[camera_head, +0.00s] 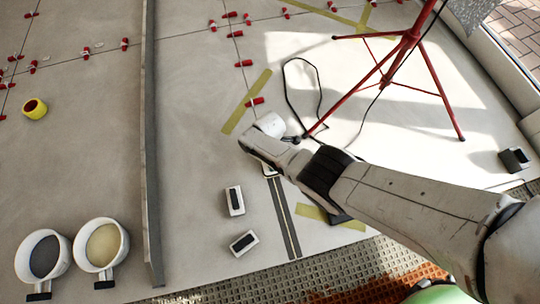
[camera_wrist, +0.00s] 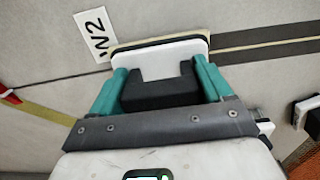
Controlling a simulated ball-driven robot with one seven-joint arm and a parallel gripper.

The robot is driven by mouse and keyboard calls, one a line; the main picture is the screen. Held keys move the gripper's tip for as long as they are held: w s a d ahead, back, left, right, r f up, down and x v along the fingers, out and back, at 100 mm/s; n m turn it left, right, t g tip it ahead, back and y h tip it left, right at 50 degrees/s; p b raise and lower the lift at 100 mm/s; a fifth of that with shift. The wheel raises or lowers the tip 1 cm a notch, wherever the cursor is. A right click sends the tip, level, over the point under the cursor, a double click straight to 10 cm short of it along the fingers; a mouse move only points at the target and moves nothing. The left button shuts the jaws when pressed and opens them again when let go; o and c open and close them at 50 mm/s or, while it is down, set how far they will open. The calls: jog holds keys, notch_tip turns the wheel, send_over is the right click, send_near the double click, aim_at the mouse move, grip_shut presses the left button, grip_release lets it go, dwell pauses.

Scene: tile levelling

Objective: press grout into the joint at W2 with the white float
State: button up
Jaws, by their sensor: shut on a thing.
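In the wrist view my gripper (camera_wrist: 160,85) has its teal fingers shut on the black handle of the white float (camera_wrist: 190,47). The float lies close over the floor beside the W2 label (camera_wrist: 95,35); I cannot tell whether it touches. A joint between two dark strips (camera_wrist: 270,46) runs out from the float's right side, and the float hides its near end. In the head view the strips (camera_head: 284,218) run down from my wrist toward the front edge, and my arm hides the gripper and most of the float.
Two other white blocks with black handles (camera_head: 234,200) (camera_head: 244,243) lie left of the strips. Two buckets (camera_head: 43,255) (camera_head: 124,250) stand at lower left. A long grey bar (camera_head: 152,150) crosses the floor. A red tripod (camera_head: 385,75) with a black cable stands behind my arm.

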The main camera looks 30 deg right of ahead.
jog(key=shift+r+p, duration=3.5)
jog(key=shift+r, duration=0.4)
